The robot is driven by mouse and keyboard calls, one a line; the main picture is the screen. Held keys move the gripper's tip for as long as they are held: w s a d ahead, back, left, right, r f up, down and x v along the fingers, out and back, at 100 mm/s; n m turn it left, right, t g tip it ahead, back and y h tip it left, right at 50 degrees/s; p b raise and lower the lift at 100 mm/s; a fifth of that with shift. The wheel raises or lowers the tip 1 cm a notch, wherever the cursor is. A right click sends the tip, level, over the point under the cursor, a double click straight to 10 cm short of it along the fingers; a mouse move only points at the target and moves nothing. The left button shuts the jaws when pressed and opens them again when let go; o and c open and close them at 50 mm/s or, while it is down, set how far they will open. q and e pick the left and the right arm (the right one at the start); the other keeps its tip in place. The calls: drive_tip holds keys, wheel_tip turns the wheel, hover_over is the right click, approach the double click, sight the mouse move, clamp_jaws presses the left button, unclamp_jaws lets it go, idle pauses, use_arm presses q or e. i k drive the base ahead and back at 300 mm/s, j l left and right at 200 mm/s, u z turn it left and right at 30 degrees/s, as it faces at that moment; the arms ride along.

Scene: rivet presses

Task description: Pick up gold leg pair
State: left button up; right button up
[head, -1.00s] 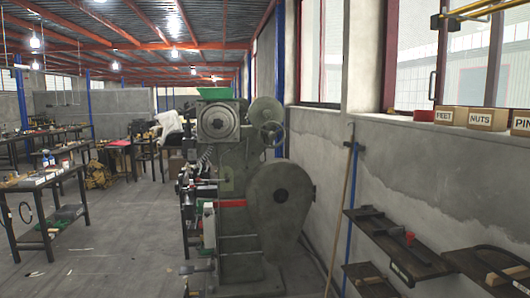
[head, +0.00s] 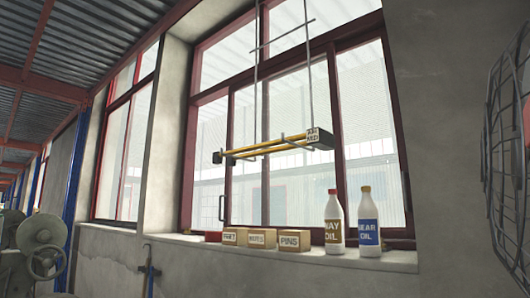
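Nothing in view can be told for sure as the gold leg pair. The closest in colour are two long yellow bars (head: 262,148) lying side by side on a hanging rack, in front of the window in the head view. The rack's dark right end block (head: 321,142) bears a small printed label, too small to read surely. Two thin vertical rods (head: 310,80) hold the rack from above. Neither of my grippers is in view.
Boxes stand on the window sill (head: 350,261): one labelled FEET (head: 233,237), a middle one (head: 262,238) and PINS (head: 294,241). Bottles of way oil (head: 333,225) and gear oil (head: 369,225) stand right of them. A wire fan cage (head: 509,150) is at right, a grey-green machine (head: 38,255) lower left.

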sight(319, 138)
drive_tip(key=z, duration=0.3)
drive_tip(key=i+j+z, duration=0.15)
drive_tip(key=j+z, duration=0.35)
drive_tip(key=i+j+z, duration=0.1)
drive_tip(key=j+z, duration=0.9)
